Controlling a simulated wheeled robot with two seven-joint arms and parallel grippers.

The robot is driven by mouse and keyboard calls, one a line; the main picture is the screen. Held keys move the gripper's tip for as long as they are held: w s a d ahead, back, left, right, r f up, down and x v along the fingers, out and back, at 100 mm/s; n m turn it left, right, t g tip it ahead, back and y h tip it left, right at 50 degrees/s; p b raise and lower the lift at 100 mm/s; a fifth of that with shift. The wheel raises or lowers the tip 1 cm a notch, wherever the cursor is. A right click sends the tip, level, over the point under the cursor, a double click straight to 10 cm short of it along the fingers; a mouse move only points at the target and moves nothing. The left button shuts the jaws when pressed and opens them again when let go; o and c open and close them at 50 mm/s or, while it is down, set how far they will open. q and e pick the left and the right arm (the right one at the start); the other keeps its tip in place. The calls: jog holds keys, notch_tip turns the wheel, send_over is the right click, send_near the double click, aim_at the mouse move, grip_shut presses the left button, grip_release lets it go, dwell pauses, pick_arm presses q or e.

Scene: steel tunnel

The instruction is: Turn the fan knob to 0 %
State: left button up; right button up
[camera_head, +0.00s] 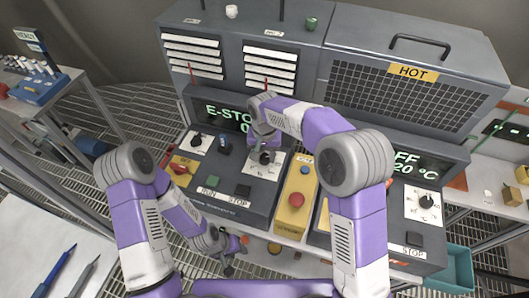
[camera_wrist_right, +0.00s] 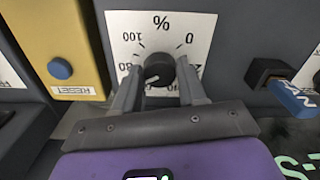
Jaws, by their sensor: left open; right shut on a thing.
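The fan knob (camera_wrist_right: 159,69) is black and round on a white dial plate with a % scale; its 100 is at the upper left and its 0 at the upper right of the right wrist view. A pale mark on the knob points to the lower left there. My right gripper (camera_wrist_right: 158,85) has its two fingers on either side of the knob, shut on it. In the head view, this gripper (camera_head: 264,147) reaches down over the dial plate and partly covers the knob (camera_head: 266,157). My left gripper (camera_head: 229,264) is open, low in front of the panel, away from the knob.
Another dial knob (camera_head: 427,201) is further right.

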aim_at(264, 157)
jog(key=n+p, duration=0.1)
jog(key=n, duration=0.5)
jog(key=shift+n, duration=0.3)
jog(key=n+p, duration=0.1)
jog(key=n, duration=0.5)
dwell(0.4)
jog(key=o, duration=1.1)
jog(key=shift+c, duration=0.2)
jog(key=shift+r, duration=0.1)
notch_tip(264, 157, up, 7)
jog(key=shift+r, duration=0.2)
